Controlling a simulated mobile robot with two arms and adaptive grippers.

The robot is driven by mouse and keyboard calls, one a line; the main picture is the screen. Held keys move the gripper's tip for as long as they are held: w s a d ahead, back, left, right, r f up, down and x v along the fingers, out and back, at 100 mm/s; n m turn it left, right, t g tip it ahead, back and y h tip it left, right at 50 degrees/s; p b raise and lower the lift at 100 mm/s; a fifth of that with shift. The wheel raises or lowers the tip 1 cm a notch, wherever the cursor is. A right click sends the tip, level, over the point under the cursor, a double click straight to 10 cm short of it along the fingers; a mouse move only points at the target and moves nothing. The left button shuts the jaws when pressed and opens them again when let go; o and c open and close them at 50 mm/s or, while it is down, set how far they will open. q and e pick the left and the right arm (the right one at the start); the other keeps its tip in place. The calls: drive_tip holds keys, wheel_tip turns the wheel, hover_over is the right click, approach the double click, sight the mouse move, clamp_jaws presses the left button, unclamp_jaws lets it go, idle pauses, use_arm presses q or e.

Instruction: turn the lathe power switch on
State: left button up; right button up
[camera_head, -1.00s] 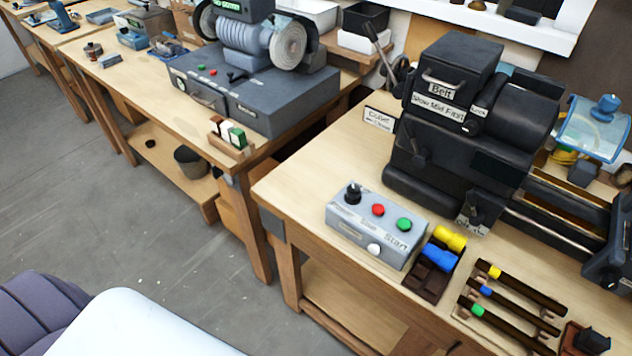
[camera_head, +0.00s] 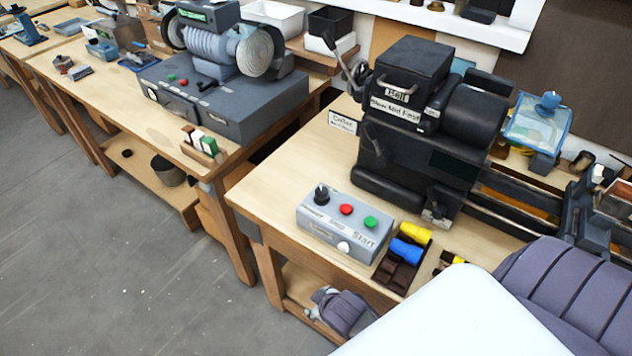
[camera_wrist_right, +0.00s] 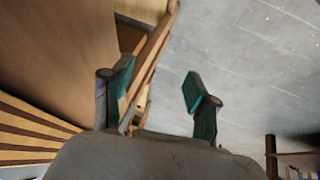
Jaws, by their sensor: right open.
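A grey control box (camera_head: 330,228) sits on the front left of the lathe bench. It has a black knob (camera_head: 321,194) at its left, a red button (camera_head: 346,209), a green button (camera_head: 370,222) beside the "Start" label, and a white button (camera_head: 343,246) on its front. The dark lathe (camera_head: 420,130) stands behind it. My right gripper (camera_wrist_right: 158,82) shows in the right wrist view, its two teal-padded fingers apart with nothing between them. It faces floor and wooden furniture, away from the box. My left gripper is in neither view.
A tray with yellow and blue pieces (camera_head: 405,258) stands right of the box. A bench grinder (camera_head: 215,55) is on the bench to the left. My white and ribbed body parts cover the bottom right. Floor (camera_head: 140,270) is clear at the left.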

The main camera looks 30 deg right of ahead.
drive_tip(key=w+a+r+n+t+p, duration=0.15)
drive_tip(key=w+r+t, duration=0.45)
drive_tip(key=r, duration=1.2)
drive_tip(key=w+a+r+n+t, duration=0.1)
drive_tip(key=w+r+n+t, duration=0.45)
drive_tip(key=r, duration=1.15)
drive_tip(key=w+a+r+n+y, duration=0.4)
drive_tip(key=a+r+n+y, duration=0.8)
drive_tip(key=r+n+y, duration=0.3)
drive_tip(key=n+g+h, duration=1.4)
drive_tip(key=n+g, duration=0.4)
drive_tip(key=n, duration=0.2)
hover_over(321, 190)
wheel_tip(321, 190, down, 15)
wheel_tip(321, 190, down, 12)
drive_tip(key=p, duration=0.4)
drive_tip(key=shift+a+r, duration=0.1)
drive_tip(key=shift+r, duration=0.05)
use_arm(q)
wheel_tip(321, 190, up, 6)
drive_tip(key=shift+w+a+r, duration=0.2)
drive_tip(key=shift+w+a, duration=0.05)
use_arm(e)
drive_tip(key=shift+f+n, duration=0.3)
drive_tip(key=shift+f, duration=0.35)
